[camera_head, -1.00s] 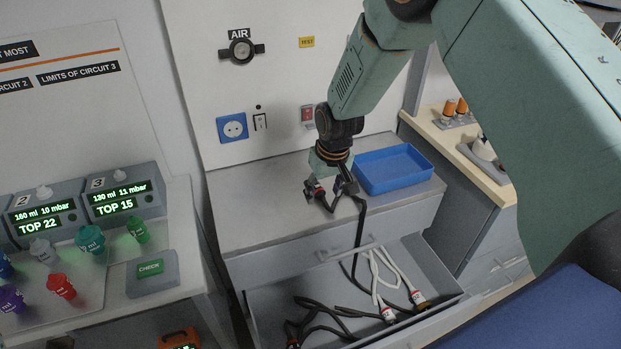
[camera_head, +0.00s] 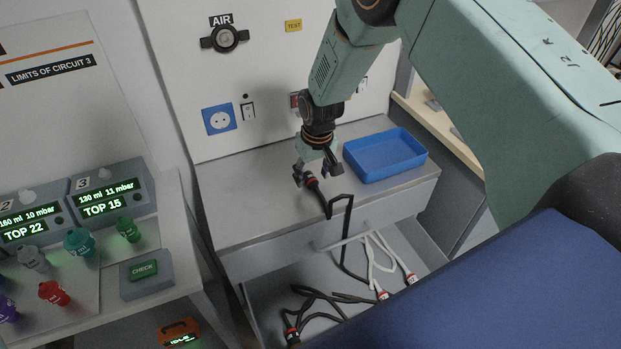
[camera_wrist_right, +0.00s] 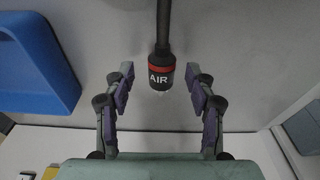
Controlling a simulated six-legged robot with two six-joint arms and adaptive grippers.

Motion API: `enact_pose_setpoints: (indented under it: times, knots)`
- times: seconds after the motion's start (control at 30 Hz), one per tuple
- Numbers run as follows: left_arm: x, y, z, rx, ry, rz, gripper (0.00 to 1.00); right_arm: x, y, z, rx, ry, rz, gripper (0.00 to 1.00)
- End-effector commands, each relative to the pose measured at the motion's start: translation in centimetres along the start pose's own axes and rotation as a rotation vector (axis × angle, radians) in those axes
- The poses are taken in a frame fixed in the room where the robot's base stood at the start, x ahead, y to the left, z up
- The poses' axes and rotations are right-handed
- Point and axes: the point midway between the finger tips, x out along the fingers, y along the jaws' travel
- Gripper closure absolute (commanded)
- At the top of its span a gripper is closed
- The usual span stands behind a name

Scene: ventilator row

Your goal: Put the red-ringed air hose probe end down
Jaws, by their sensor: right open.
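The red-ringed air hose probe end (camera_head: 313,184) lies on the grey counter top (camera_head: 250,205), left of the blue tray. In the right wrist view the black probe end (camera_wrist_right: 160,72), with its red ring and AIR label, is between the two fingers, with gaps on both sides. My right gripper (camera_head: 316,170) is open just above it; its spread fingers also show in the wrist view (camera_wrist_right: 160,84). The black hose runs right from the probe and drops over the counter's front edge. My left gripper is not in view.
A blue tray (camera_head: 385,172) stands at the counter's right. Below, an open drawer (camera_head: 262,290) holds black and white hoses. The AIR wall outlet (camera_head: 224,39) is above the counter. A ventilator bench with a CHECK box (camera_head: 146,277) is at left.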

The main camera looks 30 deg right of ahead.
Motion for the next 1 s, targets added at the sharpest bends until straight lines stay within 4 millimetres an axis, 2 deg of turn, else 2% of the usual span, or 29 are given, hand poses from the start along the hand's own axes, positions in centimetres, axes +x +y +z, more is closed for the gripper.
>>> enact_pose_setpoints:
  times: [0.13,0.4,1.0]
  knots:
    - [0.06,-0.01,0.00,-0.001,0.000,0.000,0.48,1.38,-0.01,-0.16,0.001,0.002,0.000,0.44]
    - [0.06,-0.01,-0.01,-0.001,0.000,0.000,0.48,1.54,-0.01,-0.39,0.000,0.003,0.000,0.45]
    - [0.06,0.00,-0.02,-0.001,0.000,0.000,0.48,1.53,-0.01,-0.42,0.000,0.002,0.000,0.96]
